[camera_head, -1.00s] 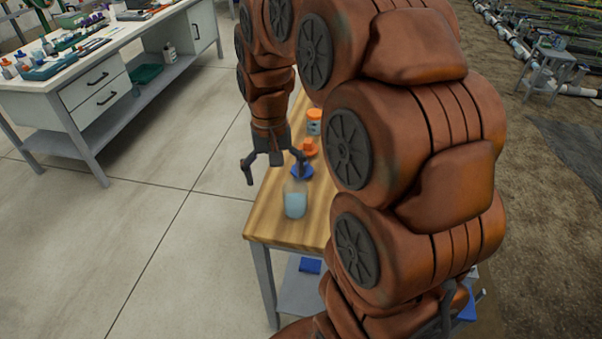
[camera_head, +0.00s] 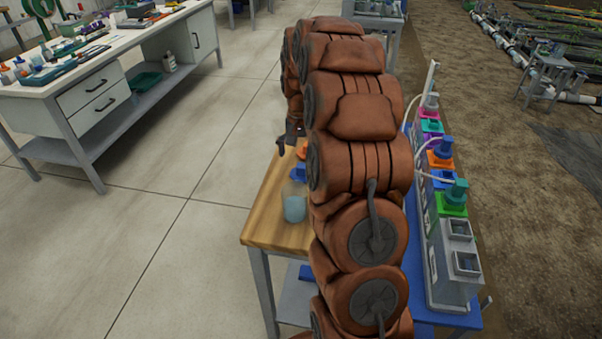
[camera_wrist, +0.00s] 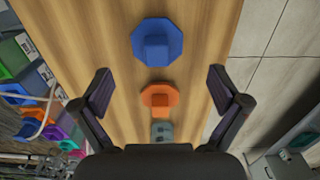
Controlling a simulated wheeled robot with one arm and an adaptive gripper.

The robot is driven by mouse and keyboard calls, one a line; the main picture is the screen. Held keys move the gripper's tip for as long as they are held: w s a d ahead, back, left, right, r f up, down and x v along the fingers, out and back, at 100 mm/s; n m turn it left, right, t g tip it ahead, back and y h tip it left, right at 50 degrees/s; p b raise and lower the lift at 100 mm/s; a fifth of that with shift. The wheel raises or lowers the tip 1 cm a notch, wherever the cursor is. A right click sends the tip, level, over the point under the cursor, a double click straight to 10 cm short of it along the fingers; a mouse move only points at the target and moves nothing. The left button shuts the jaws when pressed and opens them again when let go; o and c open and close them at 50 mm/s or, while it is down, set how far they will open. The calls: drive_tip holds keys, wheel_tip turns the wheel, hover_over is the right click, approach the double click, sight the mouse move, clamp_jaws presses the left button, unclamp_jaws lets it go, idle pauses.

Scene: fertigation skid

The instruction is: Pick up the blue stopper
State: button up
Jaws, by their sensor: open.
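My arm hides most of the gripper in the head view.
A clear jar of pale blue liquid (camera_head: 294,207) stands near the table's front edge. A small grey object (camera_wrist: 162,132) is beyond the orange stopper. Right of the wooden table (camera_head: 262,226) stands a rack of coloured containers (camera_head: 441,215) with tubes. Open floor lies left.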

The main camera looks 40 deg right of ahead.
sight(301, 165)
drive_tip(key=shift+s+a+f+p, duration=0.1)
drive_tip(key=shift+f+p, duration=0.1)
drive_tip(key=shift+f, duration=0.75)
drive_tip(key=shift+s+d+f+p, duration=0.1)
drive_tip(key=shift+f+p, duration=0.1)
drive_tip(key=shift+f, duration=0.8)
drive_tip(key=shift+s+a+f+p, duration=0.1)
drive_tip(key=shift+f+p, duration=0.1)
drive_tip(key=shift+f, duration=0.75)
drive_tip(key=c, duration=1)
drive_tip(key=shift+r, duration=0.1)
drive_tip(key=shift+c, duration=0.2)
